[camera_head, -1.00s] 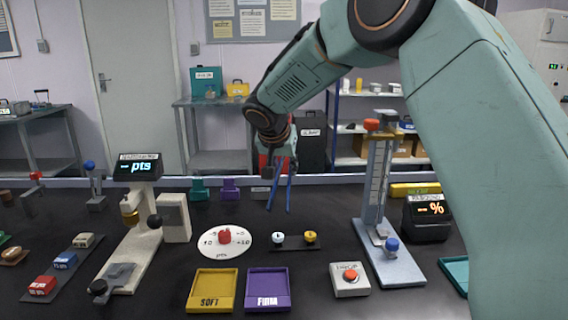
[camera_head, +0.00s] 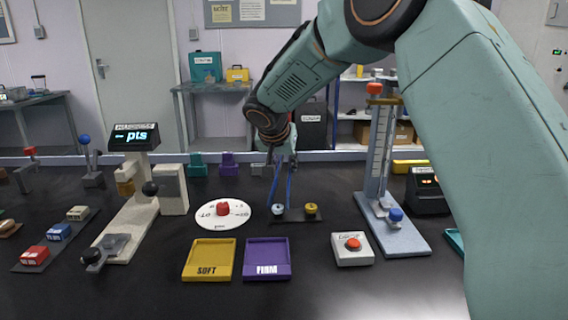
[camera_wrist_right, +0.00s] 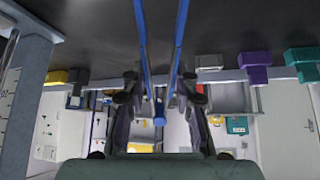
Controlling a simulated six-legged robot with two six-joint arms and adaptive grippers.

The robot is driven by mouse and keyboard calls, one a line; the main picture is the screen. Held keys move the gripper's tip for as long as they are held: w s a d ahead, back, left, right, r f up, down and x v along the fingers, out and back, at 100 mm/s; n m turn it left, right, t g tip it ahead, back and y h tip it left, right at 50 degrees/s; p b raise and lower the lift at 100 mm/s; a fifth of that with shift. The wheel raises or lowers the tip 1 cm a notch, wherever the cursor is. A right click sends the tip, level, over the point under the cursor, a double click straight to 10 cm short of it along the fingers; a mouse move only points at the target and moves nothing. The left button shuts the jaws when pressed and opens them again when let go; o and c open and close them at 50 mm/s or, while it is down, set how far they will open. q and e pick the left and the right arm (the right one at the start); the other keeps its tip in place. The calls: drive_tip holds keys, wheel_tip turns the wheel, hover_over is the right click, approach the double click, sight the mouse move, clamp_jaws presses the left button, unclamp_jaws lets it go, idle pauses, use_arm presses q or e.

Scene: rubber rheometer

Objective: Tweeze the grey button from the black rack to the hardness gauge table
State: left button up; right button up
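The grey button (camera_head: 278,209) sits on the left of the small black rack (camera_head: 295,220), beside a yellow button (camera_head: 311,209). My right gripper (camera_head: 282,158) is shut on blue tweezers (camera_head: 291,182), which point down. Their two tips are apart and appear on either side of the grey button; I cannot tell whether they touch it. In the wrist view the tweezers (camera_wrist_right: 160,112) sit between my right gripper's fingers (camera_wrist_right: 159,98); the button is not visible there. The hardness gauge (camera_head: 134,138), with a "pts" display, stands at left with a small grey table (camera_head: 118,244). My left gripper is not in view.
A white dial plate (camera_head: 223,226) with a red knob lies left of the rack. A yellow SOFT tray (camera_head: 209,259) and purple FIRM tray (camera_head: 267,259) are in front. A red-button box (camera_head: 353,248) and a tall scaled stand (camera_head: 379,150) are at right.

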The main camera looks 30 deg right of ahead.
drive_tip(key=shift+a+r, duration=0.1)
drive_tip(key=shift+r, duration=0.1)
drive_tip(key=shift+c, duration=0.2)
clamp_jaws()
wheel_tip(320, 180, up, 12)
drive_tip(key=p, duration=0.8)
